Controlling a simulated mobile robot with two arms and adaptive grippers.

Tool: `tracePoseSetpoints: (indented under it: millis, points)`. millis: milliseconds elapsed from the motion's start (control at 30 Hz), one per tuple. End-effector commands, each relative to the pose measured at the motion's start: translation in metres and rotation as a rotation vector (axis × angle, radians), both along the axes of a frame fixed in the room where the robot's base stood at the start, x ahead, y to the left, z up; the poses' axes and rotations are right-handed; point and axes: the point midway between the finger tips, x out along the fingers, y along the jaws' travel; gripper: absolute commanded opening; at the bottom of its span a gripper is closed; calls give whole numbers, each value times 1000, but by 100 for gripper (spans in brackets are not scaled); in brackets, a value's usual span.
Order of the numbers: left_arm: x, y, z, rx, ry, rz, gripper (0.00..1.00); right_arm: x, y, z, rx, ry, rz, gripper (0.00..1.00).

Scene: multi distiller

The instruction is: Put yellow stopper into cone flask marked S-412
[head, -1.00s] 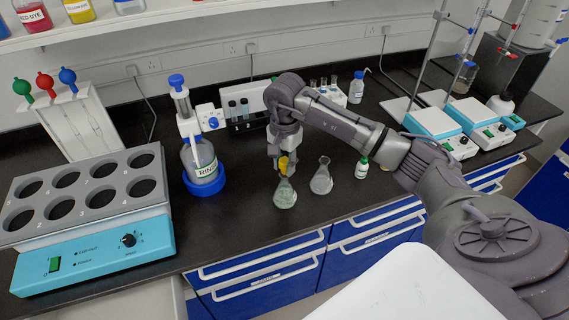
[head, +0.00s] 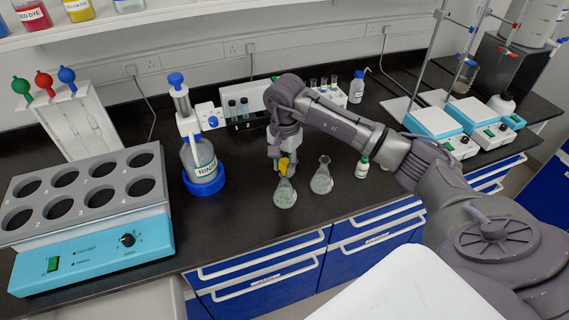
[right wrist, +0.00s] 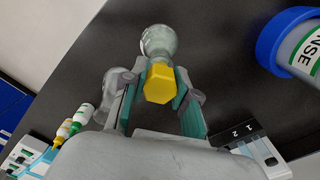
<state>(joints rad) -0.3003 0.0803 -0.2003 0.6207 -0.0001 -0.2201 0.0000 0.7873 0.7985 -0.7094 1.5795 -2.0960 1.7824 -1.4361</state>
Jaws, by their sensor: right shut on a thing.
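The yellow stopper (head: 283,167) is between the fingers of my right gripper (head: 283,170), which is shut on it. In the right wrist view the stopper (right wrist: 160,83) shows its hexagonal top between the two fingertips (right wrist: 158,88). A cone flask (head: 285,193) stands upright right under the stopper. The wrist view shows this flask (right wrist: 158,40) just beyond it; I cannot tell how far the stopper is in the neck. A second cone flask (head: 321,178) stands to the right. No S-412 mark is readable on either flask. My left gripper is not in view.
A rinse bottle (head: 200,163) with a blue base stands left of the flasks. A small green-capped bottle (head: 362,168) stands to their right. A heating block (head: 90,205) is at the left, and stirrer plates (head: 436,128) are at the right. The bench front is clear.

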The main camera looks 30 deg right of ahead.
Motion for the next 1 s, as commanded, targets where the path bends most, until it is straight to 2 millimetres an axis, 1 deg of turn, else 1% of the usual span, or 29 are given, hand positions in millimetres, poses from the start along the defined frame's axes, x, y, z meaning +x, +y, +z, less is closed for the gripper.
tracePoseSetpoints:
  millis: [367,400,567,867,1000]
  points:
    - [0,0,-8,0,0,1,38,0,0,-8,0,0,-1,17]
    - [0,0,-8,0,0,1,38,0,0,-8,0,0,-1,30]
    - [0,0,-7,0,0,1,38,0,0,-8,0,0,-1,57]
    - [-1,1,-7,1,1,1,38,0,0,-7,0,0,0,58]
    - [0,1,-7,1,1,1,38,1,0,3,-1,-4,0,58]
